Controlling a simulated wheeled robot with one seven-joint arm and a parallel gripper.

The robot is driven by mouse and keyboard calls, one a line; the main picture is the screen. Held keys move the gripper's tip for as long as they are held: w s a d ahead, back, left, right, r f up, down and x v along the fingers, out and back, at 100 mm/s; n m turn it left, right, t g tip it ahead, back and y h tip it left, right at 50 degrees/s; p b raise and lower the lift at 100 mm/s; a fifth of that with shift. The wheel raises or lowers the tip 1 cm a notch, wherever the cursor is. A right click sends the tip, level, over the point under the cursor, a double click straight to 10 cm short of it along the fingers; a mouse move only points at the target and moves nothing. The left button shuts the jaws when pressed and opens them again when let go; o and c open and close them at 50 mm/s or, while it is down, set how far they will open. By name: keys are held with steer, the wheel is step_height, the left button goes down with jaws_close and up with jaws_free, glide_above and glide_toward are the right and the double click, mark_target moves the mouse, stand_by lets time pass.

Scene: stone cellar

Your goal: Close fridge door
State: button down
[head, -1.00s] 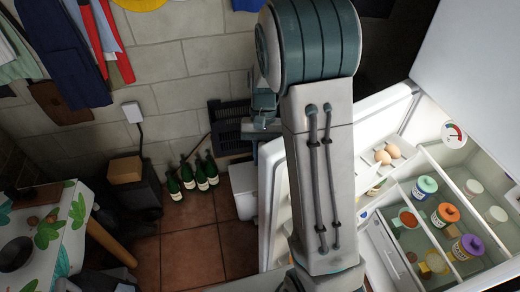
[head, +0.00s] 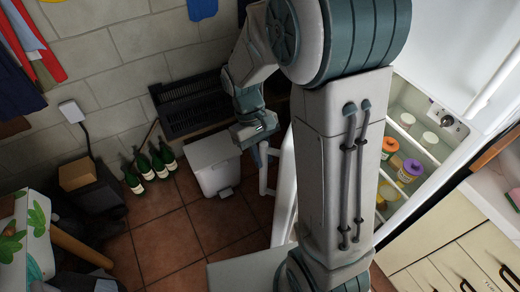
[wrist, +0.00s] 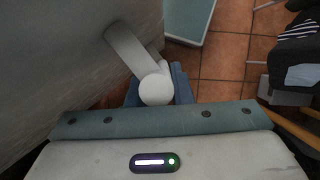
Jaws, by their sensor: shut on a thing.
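The fridge (head: 440,100) is white and stands open at the right in the head view, its lit inside showing jars and white-lidded tubs. Its door (head: 284,195) swings out left of my forearm and shows nearly edge-on; my arm hides much of it. The white door handle (head: 264,178) is on the door's left side. My gripper (head: 263,150) is at the upper part of this handle. In the wrist view, the rounded end of the handle (wrist: 156,89) lies between the two blue fingers of my gripper (wrist: 157,92), which is shut on it.
A white pedal bin (head: 212,165) stands on the tiles left of the door. A black slatted rack (head: 190,103) is behind the bin. Cabinets (head: 470,260) stand at the right.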

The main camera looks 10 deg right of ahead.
steer(key=shift+s+d, duration=0.3)
steer(key=shift+d, duration=0.05)
steer(key=c, duration=1.3)
jaws_free()
steer(key=shift+r, duration=0.1)
steer(key=v, duration=1.3)
steer(key=shift+r, duration=0.35)
steer(key=shift+w+a, duration=0.1)
steer(key=shift+w, duration=0.05)
